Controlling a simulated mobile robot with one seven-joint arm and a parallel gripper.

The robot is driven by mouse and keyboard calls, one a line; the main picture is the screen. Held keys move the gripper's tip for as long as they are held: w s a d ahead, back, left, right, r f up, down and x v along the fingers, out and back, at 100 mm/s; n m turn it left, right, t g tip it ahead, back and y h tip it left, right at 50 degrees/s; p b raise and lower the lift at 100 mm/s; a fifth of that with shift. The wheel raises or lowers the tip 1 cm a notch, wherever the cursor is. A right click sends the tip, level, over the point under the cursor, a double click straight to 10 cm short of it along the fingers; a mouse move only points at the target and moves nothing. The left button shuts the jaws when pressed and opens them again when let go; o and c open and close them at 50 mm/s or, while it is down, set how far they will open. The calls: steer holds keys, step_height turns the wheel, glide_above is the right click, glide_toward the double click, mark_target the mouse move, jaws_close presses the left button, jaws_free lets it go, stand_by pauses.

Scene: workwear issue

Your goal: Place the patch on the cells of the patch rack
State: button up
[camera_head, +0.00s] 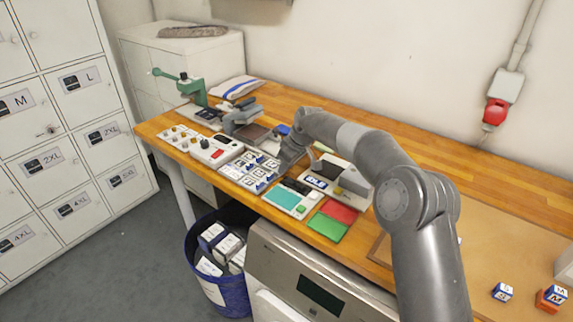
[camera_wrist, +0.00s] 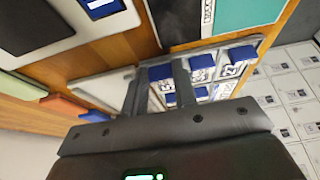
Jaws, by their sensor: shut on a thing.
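The patch rack (camera_head: 233,177) is a light tray with several cells holding blue-and-white patches, near the front edge of the bench in the head view. It also shows in the wrist view (camera_wrist: 243,40), below the fingers. My gripper (camera_head: 281,163) is low at the rack's right side. In the wrist view my gripper (camera_wrist: 158,82) has its two dark fingers on either side of a blue-and-white patch (camera_wrist: 160,72) and is shut on it. The patch is at or just above the rack's cells; I cannot tell whether it touches them. My arm and fingers hide part of the rack.
A teal-topped device (camera_head: 282,198) stands right of the rack, with red (camera_head: 338,210) and green (camera_head: 327,227) pads beyond. A control box (camera_head: 212,150) stands to its left. A blue bin (camera_head: 222,290) is below the edge. Lettered blocks (camera_head: 502,291) lie far right.

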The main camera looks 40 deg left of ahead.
steer(key=shift+f, duration=0.3)
steer(key=o, duration=1.1)
steer(key=v, duration=1.1)
steer(key=s+d+r+m+t+h, duration=0.1)
steer(key=s+d+r+m, duration=0.3)
steer(key=d, duration=0.8)
steer(key=d+r+m+t+h, duration=0.15)
steer(key=d+r, duration=0.35)
steer(key=d, duration=0.7)
steer(key=s+d+r+m+t+h, duration=0.1)
steer(key=d+r+m+t, duration=0.3)
steer(key=d, duration=0.7)
steer(key=s+d+f+m, duration=0.1)
steer(key=s+d+m, duration=0.1)
steer(key=s+d, duration=0.5)
steer(key=s+d+f+m, duration=0.2)
steer(key=s+d+m, duration=0.1)
steer(key=s+d, duration=0.4)
steer(key=s+d+f+m+g+h, duration=0.1)
steer(key=s+d+f+m, duration=0.1)
steer(key=s+d, duration=0.5)
steer(key=shift+s+d+f+m, duration=0.15)
steer(key=shift+d+m, duration=0.25)
steer(key=shift+d, duration=0.35)
steer(key=shift+s+d+m, duration=0.1)
steer(key=shift+d+m, duration=0.25)
steer(key=shift+d, duration=0.4)
